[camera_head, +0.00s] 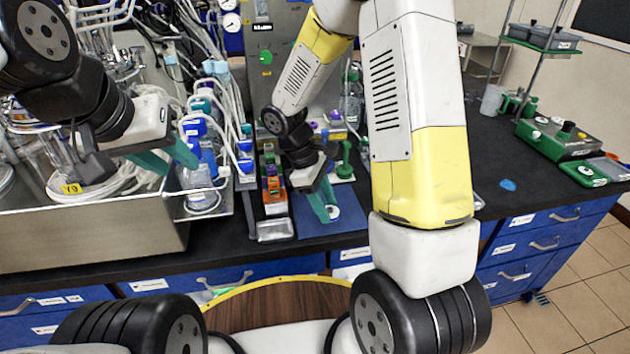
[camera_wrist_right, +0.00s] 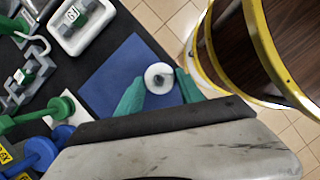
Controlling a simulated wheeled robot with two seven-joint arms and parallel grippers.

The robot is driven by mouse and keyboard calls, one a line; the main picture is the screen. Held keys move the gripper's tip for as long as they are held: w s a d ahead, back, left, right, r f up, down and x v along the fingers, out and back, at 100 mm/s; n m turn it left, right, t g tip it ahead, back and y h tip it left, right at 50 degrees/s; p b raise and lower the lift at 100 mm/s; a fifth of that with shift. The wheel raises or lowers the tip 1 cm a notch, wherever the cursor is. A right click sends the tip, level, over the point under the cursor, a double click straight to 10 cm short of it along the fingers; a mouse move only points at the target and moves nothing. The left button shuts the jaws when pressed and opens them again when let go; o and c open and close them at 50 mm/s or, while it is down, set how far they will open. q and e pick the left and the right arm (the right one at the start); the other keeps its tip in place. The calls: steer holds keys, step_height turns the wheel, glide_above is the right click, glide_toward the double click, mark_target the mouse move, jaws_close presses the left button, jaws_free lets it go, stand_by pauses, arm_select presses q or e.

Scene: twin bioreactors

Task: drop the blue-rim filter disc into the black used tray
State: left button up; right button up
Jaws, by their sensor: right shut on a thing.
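My right gripper (camera_head: 328,211) is low over the blue mat (camera_head: 308,227) on the black bench. Its teal fingers are shut on a small round white disc (camera_wrist_right: 158,77) with a grey centre, which also shows in the head view (camera_head: 333,212). I cannot make out a blue rim on it. In the right wrist view the mat (camera_wrist_right: 112,75) lies behind the disc; I cannot tell whether they touch. My left gripper (camera_head: 184,166) is open and empty at the left, near blue-capped bottles. I cannot pick out the black used tray for sure.
A small pale tray (camera_head: 275,229) stands left of the mat. Coloured blocks (camera_head: 272,188) and green and blue handled parts (camera_wrist_right: 35,118) are close by. A metal bin (camera_head: 90,238) with tubing fills the left.

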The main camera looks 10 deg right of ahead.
steer(key=w, duration=0.5)
steer(key=w+d, duration=0.1)
steer(key=w, duration=0.1)
steer(key=shift+w+f, duration=0.15)
steer(key=shift+f, duration=1.95)
steer(key=shift+f, duration=0.15)
steer(key=o, duration=1.3)
